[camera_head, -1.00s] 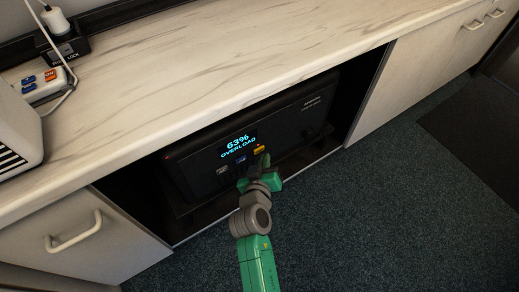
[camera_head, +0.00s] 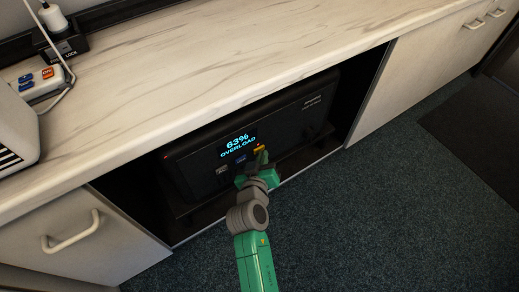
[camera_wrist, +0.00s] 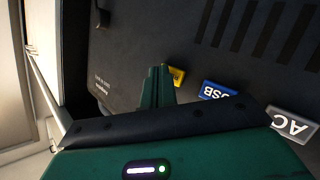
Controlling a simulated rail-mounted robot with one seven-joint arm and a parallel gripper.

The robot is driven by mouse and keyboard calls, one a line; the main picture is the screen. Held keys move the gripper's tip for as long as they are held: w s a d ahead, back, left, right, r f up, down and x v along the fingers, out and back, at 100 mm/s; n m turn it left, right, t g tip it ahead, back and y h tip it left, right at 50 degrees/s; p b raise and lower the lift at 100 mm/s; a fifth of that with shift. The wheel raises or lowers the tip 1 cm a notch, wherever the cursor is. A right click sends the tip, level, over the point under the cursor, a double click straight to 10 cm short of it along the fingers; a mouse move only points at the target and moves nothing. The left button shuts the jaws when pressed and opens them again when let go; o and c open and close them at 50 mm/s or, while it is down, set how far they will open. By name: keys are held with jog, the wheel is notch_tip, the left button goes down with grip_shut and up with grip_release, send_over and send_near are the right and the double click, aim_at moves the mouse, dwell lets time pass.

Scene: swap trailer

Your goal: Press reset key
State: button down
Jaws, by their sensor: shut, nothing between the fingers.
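A black power unit (camera_head: 285,122) stands in the open cabinet bay under the counter. Its display (camera_head: 238,143) reads "63% OVERLOAD" in blue. Below the display is a row of keys: a grey AC key (camera_wrist: 292,125), a blue USB key (camera_wrist: 217,91) and a yellow key (camera_wrist: 178,77). The yellow key (camera_head: 259,148) shows no readable label, and a finger partly covers it in the wrist view. My gripper (camera_head: 263,157) is shut and empty, its fingertips (camera_wrist: 160,72) right by the yellow key. I cannot tell whether they touch it.
The marble-patterned counter (camera_head: 200,75) overhangs the bay. A drawer with a white handle (camera_head: 72,232) is at the left, and pale cabinet fronts (camera_head: 415,85) at the right. A power strip (camera_head: 42,82) lies on the counter. The carpeted floor (camera_head: 370,220) in front is clear.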

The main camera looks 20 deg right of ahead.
jog(key=shift+w+a, duration=0.1)
jog(key=shift+w, duration=0.2)
jog(key=shift+s, duration=0.15)
dwell(0.4)
jog(key=shift+s+d+p, duration=0.25)
jog(key=shift+s+p, duration=0.05)
jog(key=shift+s, duration=0.4)
jog(key=s+p, duration=0.1)
jog(key=s, duration=0.1)
jog(key=s+d+p, duration=0.1)
jog(key=s, duration=0.1)
jog(key=shift+s+d, duration=0.1)
jog(key=shift+s, duration=0.3)
